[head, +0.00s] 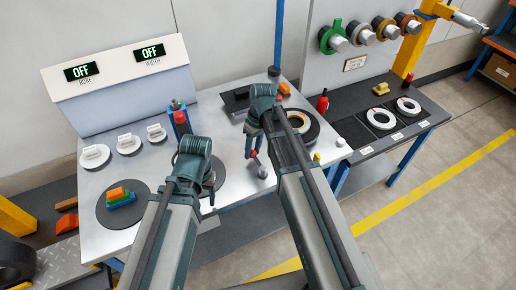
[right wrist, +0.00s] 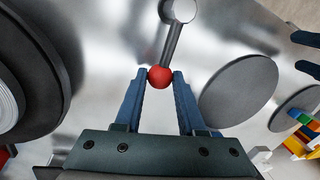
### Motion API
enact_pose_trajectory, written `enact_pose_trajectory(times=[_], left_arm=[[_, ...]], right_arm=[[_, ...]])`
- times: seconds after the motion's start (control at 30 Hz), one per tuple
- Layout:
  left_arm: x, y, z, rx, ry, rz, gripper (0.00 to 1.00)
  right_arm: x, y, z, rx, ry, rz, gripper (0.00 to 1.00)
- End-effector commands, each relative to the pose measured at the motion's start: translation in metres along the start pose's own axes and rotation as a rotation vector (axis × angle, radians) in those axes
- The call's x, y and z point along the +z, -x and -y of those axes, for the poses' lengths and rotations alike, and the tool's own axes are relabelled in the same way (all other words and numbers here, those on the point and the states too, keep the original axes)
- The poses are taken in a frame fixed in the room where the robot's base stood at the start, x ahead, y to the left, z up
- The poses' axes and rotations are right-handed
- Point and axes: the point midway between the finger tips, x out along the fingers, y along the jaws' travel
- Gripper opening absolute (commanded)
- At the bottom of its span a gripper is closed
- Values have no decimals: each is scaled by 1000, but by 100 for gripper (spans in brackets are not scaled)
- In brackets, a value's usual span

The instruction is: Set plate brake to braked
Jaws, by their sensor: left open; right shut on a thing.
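The plate brake is a lever with a red ball knob (right wrist: 160,77) on a grey rod (right wrist: 172,45) that runs to a round silver pivot (right wrist: 180,10). My right gripper (right wrist: 158,80) is shut on the red knob, one blue finger on each side. In the head view my right gripper (head: 253,148) and the brake's knob (head: 254,154) are above the bench, left of the black round plate (head: 314,133) that carries a pale ring. My left gripper (head: 211,196) is open over the bench, partly hidden by its own wrist. No brake marking is readable.
A dark disc with coloured blocks (head: 118,197) lies at the bench's left. A sloped panel (head: 120,86) with two OFF displays stands behind, near white labelled discs (head: 129,144).

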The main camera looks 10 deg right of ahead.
Motion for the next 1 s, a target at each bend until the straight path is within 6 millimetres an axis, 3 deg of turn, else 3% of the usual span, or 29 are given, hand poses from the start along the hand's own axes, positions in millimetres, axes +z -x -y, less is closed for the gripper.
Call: enact_pose_trajectory(times=[0.4, 1.0], left_arm=[[0, 0, 0, 0, 0, 0, 61], [0, 0, 0, 0, 0, 0, 61]], right_arm=[[-2, -4, 19, 0, 242, 47, 0], [-2, -5, 24, -2, 309, 61, 0]])
